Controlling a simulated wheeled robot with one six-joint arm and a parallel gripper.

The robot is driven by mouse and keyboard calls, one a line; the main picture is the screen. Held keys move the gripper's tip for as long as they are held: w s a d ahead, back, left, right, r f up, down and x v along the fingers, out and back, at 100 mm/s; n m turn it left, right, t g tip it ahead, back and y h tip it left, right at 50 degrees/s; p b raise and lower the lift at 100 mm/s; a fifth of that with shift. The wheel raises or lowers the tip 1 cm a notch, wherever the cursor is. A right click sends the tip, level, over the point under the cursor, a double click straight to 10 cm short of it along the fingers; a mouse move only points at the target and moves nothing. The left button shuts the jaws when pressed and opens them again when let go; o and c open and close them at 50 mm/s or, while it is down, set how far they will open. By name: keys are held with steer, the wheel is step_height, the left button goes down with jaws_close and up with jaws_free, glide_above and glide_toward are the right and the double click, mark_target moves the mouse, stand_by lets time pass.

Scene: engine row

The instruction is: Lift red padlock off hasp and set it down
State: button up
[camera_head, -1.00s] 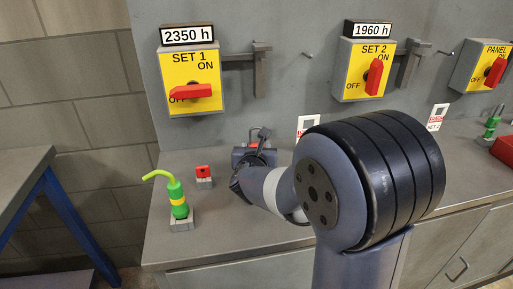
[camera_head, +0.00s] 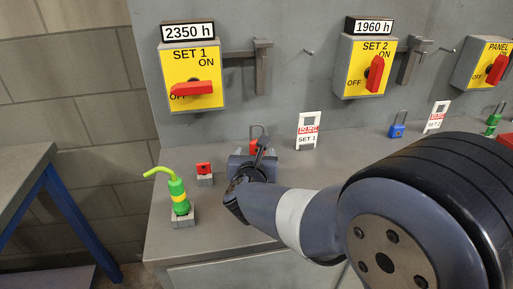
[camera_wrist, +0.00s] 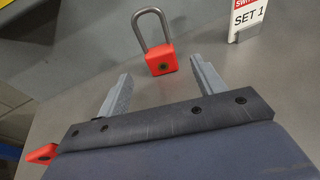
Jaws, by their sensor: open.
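A red padlock with a grey shackle stands upright on the grey bench top; in the wrist view the padlock (camera_wrist: 161,58) is just beyond and between the fingertips. In the head view the padlock (camera_head: 254,146) is partly hidden by my gripper (camera_head: 257,160). In the wrist view my gripper (camera_wrist: 160,76) is open and empty, its two grey fingers apart on either side of the padlock's line. The fingers do not appear to touch it. The SET 1 switch box (camera_head: 192,76) has a red handle; a grey hasp bracket (camera_head: 260,66) sticks out beside it.
A white SET 1 tag (camera_head: 307,131) stands right of the padlock. A blue padlock (camera_head: 397,125) stands farther right. Bare bench lies between tag and blue padlock.

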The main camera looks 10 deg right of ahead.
steer(key=shift+v, duration=1.7)
steer(key=shift+w, duration=0.15)
steer(key=x, duration=1)
steer(key=shift+w+d+f, duration=0.1)
steer(key=shift+w+f, duration=0.1)
steer(key=shift+r+p, duration=0.3)
steer(key=shift+r, duration=0.1)
steer(key=shift+f, duration=0.15)
